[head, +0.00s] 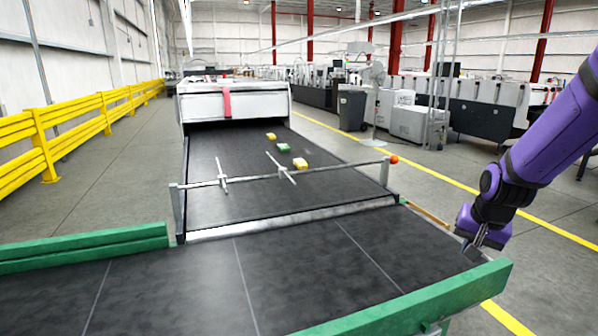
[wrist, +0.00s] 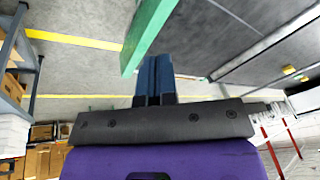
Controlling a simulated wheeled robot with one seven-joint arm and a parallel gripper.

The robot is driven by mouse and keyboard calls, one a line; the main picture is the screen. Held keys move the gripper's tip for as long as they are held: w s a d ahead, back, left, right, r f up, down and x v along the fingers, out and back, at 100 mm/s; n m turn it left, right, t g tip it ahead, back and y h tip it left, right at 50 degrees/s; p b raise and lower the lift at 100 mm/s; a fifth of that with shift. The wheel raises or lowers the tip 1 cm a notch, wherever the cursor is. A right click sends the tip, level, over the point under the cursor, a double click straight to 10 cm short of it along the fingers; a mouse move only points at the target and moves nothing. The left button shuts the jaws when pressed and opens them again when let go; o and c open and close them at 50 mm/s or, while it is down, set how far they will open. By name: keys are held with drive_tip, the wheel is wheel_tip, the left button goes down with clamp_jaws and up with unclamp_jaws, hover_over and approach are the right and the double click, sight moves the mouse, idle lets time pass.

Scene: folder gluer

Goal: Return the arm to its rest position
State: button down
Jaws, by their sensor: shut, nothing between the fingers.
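My gripper (head: 468,248) hangs from the purple arm at the right of the head view. It is above the right end of the dark table (head: 290,275), close to the green rail (head: 430,300). In the wrist view the two blue-grey fingers of my gripper (wrist: 154,70) are pressed together with nothing between them. The green rail (wrist: 146,35) passes just beyond the fingertips there. Whether the fingers touch the rail or table cannot be told.
A dark conveyor (head: 240,175) runs back from the table, carrying small yellow and green boxes (head: 284,147). A crossbar (head: 330,170) with an orange knob (head: 394,160) spans it. A yellow guardrail (head: 60,125) stands left. Shelving with cartons (wrist: 12,75) shows in the wrist view.

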drive_tip(key=s+a+r+n, duration=0.3)
drive_tip(key=s+r, duration=0.6)
drive_tip(key=s, duration=0.3)
drive_tip(key=s+a+r+n+t, duration=0.1)
drive_tip(key=s+a+r+n, duration=0.2)
drive_tip(key=s+r, duration=0.5)
drive_tip(key=s+a, duration=0.1)
drive_tip(key=s, duration=0.3)
drive_tip(key=shift+r+t, duration=0.3)
drive_tip(key=shift+r, duration=0.05)
drive_tip(key=shift+w, duration=0.15)
idle(0.4)
